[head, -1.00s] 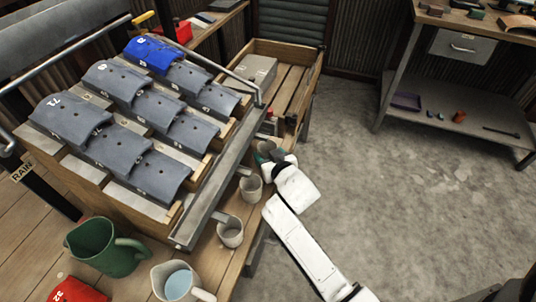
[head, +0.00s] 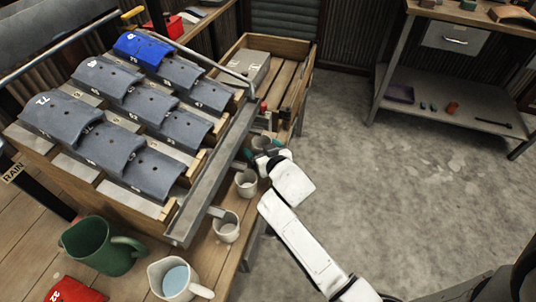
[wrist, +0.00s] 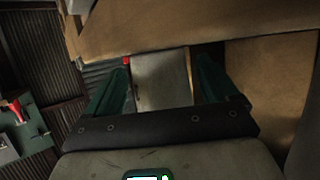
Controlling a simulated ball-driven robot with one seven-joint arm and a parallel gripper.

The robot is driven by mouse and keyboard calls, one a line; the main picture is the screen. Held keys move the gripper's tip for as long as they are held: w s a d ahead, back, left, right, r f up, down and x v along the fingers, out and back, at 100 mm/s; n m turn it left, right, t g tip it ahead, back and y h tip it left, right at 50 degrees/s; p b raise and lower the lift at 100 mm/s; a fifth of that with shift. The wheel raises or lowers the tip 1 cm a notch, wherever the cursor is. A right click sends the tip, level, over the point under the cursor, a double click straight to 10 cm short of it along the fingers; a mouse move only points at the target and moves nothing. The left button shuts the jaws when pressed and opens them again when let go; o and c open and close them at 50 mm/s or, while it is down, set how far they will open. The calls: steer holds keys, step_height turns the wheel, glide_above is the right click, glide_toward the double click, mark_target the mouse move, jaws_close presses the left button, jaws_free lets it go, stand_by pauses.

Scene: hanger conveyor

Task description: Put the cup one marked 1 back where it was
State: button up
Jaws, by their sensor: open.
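Three pale cups stand in a row under the metal gutter: a near one (head: 227,228), a middle one (head: 246,183) and a far one (head: 262,143) partly hidden by my gripper. I cannot read a 1 on any of them. My gripper (head: 262,157) is at the far cup, its green fingers low beside it; whether they touch it I cannot tell. In the wrist view my gripper (wrist: 160,88) has its two green fingers spread apart, with no cup visible between them.
A sloped rack of grey tiles and one blue tile (head: 143,50) fills the left, with the gutter (head: 215,165) along its lower edge. A green jug (head: 98,245) and a white jug of water (head: 176,278) stand in front. Open floor (head: 350,170) lies to the right.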

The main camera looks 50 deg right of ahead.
steer(key=v, duration=1.2)
steer(key=s+a+f+n+g+y, duration=0.2)
steer(key=s+a+f+g+y, duration=0.1)
steer(key=s, duration=0.5)
steer(key=s+a+f+n+g+y, duration=0.3)
steer(key=s+a+f+g, duration=0.3)
steer(key=s+a+g, duration=0.1)
steer(key=shift+s+g, duration=0.4)
steer(key=shift+s, duration=0.35)
